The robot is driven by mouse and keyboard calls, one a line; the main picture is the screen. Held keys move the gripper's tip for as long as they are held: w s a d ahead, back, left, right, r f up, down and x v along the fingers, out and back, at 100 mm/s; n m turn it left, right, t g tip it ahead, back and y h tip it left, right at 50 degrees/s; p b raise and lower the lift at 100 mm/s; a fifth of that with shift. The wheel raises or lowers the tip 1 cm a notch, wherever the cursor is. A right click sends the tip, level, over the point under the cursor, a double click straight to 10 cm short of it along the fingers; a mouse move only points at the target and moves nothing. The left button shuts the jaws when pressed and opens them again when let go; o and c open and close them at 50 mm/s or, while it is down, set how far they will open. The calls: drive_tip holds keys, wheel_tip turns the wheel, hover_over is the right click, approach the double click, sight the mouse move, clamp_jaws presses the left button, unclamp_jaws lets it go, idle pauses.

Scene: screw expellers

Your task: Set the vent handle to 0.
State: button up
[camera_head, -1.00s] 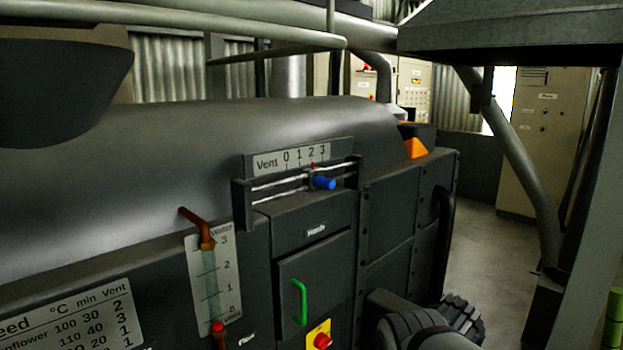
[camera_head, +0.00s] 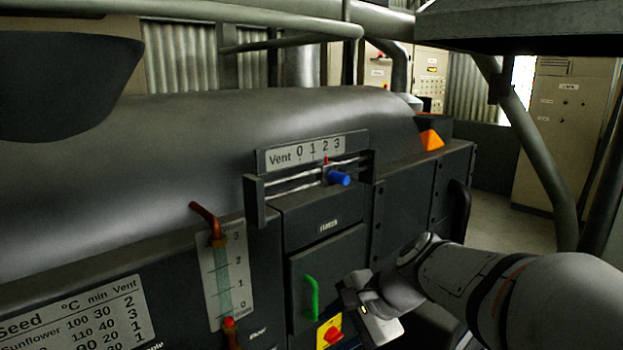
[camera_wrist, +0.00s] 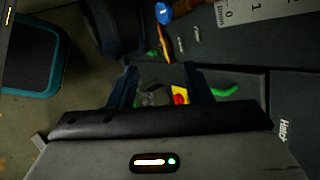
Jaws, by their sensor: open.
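The vent handle is a blue knob (camera_head: 339,178) on a slider with rails, under a scale plate (camera_head: 305,150) marked Vent 0 1 2 3. Its red pointer (camera_head: 325,160) stands at the 2. My gripper (camera_head: 352,288) is below the vent slider, in front of the lower right of the hatch, apart from the blue knob. In the wrist view my gripper (camera_wrist: 163,82) has its two fingers spread, with nothing held between them. The vent handle does not show in the wrist view.
A green hatch handle (camera_head: 312,298) and a red button on yellow (camera_head: 330,333) are close to my gripper. The water gauge (camera_head: 225,272) is left of the hatch. An orange piece (camera_head: 431,140) sits farther right. Overhead pipes and a hood frame the top.

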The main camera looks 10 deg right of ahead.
drive_tip(key=w+d+r+m+t+y, duration=0.1)
drive_tip(key=w+r+m+t+y, duration=0.2)
drive_tip(key=w+r+m, duration=0.5)
drive_tip(key=m+t+y+p, duration=0.1)
drive_tip(key=m+t+p, duration=0.1)
drive_tip(key=m+t, duration=0.7)
approach(347, 181)
drive_tip(key=w+a+m+g, duration=0.1)
drive_tip(key=w+m+g, duration=0.1)
drive_tip(key=shift+t, duration=0.3)
drive_tip(key=x, duration=0.4)
drive_tip(key=r+p+x, duration=0.1)
drive_tip(key=x, duration=0.1)
drive_tip(key=shift+w+a, duration=0.15)
drive_tip(key=shift+w, duration=0.1)
drive_tip(key=shift+x, duration=0.75)
drive_tip(key=shift+c, duration=0.5)
clamp_jaws()
